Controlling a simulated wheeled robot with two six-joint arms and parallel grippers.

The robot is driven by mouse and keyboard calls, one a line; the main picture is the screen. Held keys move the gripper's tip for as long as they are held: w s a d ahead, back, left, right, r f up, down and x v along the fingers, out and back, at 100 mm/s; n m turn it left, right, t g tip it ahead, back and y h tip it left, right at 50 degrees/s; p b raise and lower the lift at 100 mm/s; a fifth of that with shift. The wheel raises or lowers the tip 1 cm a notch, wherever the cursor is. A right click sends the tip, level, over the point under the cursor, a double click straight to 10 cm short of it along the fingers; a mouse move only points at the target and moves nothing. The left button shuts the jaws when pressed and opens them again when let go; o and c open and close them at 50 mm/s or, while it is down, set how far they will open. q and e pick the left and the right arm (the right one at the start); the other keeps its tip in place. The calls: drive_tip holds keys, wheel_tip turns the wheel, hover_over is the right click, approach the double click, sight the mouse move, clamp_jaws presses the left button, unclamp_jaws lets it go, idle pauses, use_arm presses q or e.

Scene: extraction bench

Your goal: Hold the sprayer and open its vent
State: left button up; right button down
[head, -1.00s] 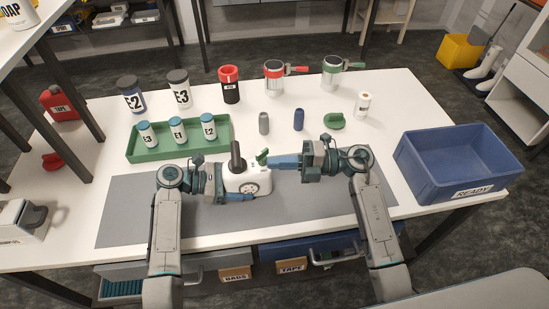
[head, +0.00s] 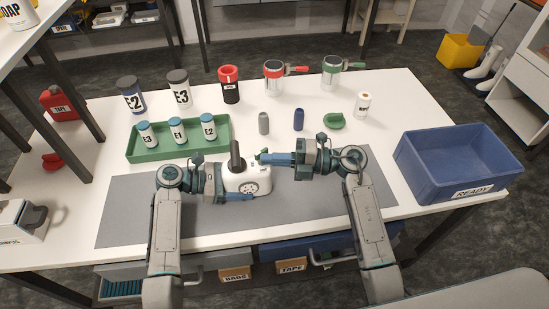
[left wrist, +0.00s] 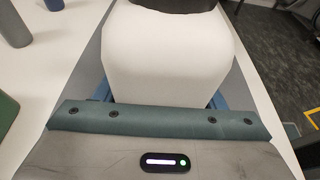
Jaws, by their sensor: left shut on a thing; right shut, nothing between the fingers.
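The sprayer (head: 262,183) has a white body, a dark upright pump handle (head: 237,155), a round dial and a small green part on top. It stands upright over the grey mat. My left gripper (head: 246,191) is shut on its body; the left wrist view shows the white body (left wrist: 170,65) between the blue fingers. My right gripper (head: 266,158) is shut with nothing between its fingers. Its tips are at the green part on top, and the picture is too small to tell whether they touch. The tips partly hide that part.
A green tray (head: 180,155) with several blue-capped bottles stands left behind the sprayer. Grey (head: 264,123) and blue (head: 299,119) small cylinders and a green object (head: 334,121) stand behind. A blue READY crate (head: 412,165) is at right. The mat (head: 120,215) is bare at left.

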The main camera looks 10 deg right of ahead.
drive_tip(key=shift+a+f+t, duration=0.1)
drive_tip(key=shift+t, duration=0.2)
drive_tip(key=shift+a+m+t, duration=0.15)
drive_tip(key=shift+m+t, duration=0.45)
use_arm(q)
drive_tip(key=shift+s, duration=0.1)
use_arm(e)
drive_tip(key=m+t, duration=0.1)
drive_tip(key=t+h, duration=0.1)
drive_tip(key=m+t+h, duration=0.1)
drive_tip(key=shift+s+a+m+t, duration=0.15)
drive_tip(key=shift+a+m+t, duration=0.1)
drive_tip(key=shift+m+t, duration=0.05)
drive_tip(key=shift+a, duration=0.15)
drive_tip(key=shift+s+a, duration=0.1)
drive_tip(key=shift+a, duration=0.05)
drive_tip(key=shift+s, duration=0.2)
drive_tip(key=s+d, duration=0.7)
drive_tip(key=s, duration=0.3)
drive_tip(key=shift+s+d, duration=0.2)
drive_tip(key=shift+d, duration=0.05)
